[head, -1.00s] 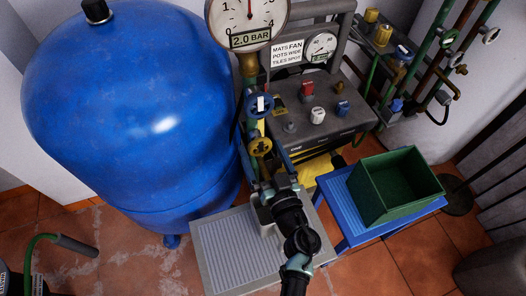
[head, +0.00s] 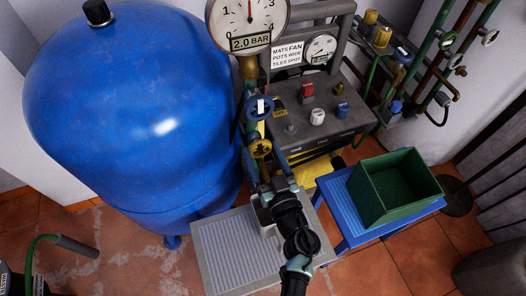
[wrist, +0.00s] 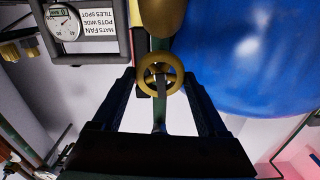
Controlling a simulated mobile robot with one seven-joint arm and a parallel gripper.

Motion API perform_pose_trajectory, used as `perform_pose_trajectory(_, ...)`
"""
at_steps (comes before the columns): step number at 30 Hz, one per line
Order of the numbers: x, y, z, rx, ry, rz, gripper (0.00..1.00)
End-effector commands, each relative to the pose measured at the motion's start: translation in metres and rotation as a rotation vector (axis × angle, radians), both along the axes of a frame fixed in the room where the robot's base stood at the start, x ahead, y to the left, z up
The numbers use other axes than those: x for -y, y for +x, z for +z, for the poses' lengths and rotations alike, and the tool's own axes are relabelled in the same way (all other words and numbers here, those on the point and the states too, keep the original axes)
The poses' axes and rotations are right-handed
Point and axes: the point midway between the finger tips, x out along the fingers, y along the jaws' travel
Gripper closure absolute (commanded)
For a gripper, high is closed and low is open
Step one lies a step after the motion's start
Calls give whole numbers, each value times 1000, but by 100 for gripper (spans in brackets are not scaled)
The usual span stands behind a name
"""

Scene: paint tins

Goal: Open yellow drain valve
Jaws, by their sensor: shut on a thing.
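The yellow drain valve (head: 261,149) is a small round handwheel on the pipe below the blue valve (head: 259,107) and the large pressure gauge (head: 248,22). In the wrist view the yellow wheel (wrist: 145,72) faces me, with a pale bar across its lower middle. My gripper (head: 266,168) reaches up to it from below. Its two dark fingers (wrist: 159,88) stand at either side of the wheel, shut on it. The exact contact is hard to see. The gauge plate reads 2.0 BAR.
A big blue tank (head: 130,110) stands close on the left. A grey control box (head: 318,112) with several knobs is to the right. A green crate (head: 400,185) sits on a blue stool (head: 345,212). A grey ribbed platform (head: 228,250) lies below my arm.

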Motion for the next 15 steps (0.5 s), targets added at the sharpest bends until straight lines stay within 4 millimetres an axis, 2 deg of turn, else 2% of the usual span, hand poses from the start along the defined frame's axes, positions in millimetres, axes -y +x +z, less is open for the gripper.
perform_pose_trajectory(15,-1,-1,0,141,-436,1,80)
